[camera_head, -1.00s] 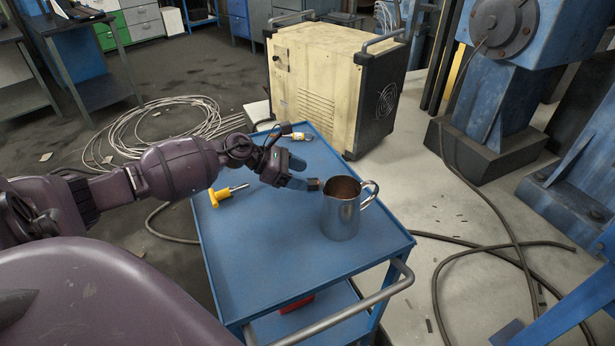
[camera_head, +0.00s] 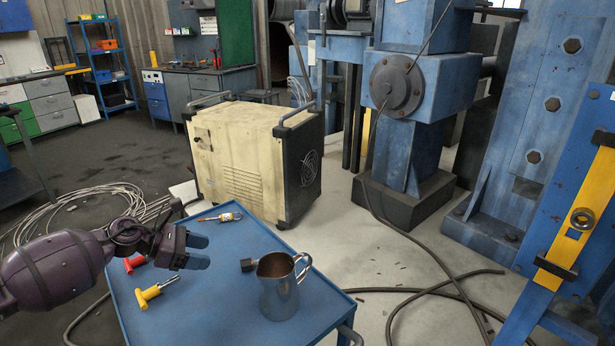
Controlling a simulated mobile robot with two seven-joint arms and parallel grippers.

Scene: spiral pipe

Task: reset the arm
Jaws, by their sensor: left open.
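My left gripper (camera_head: 207,251) comes in from the left, above the blue cart. Its two blue fingers are apart with nothing between them, pointing right toward a steel jug (camera_head: 278,290) and clear of it. The jug stands upright on the cart, handle to the right. A small dark block-shaped piece (camera_head: 249,265) shows just left of the jug's rim; what it belongs to I cannot tell. My right gripper is not in view.
The blue cart (camera_head: 220,325) also holds a yellow-handled tool (camera_head: 155,291), a red-handled tool (camera_head: 134,264) and a small tool (camera_head: 220,216) at the back. Behind stands a cream machine (camera_head: 240,155). Cables (camera_head: 400,292) lie on the floor at right.

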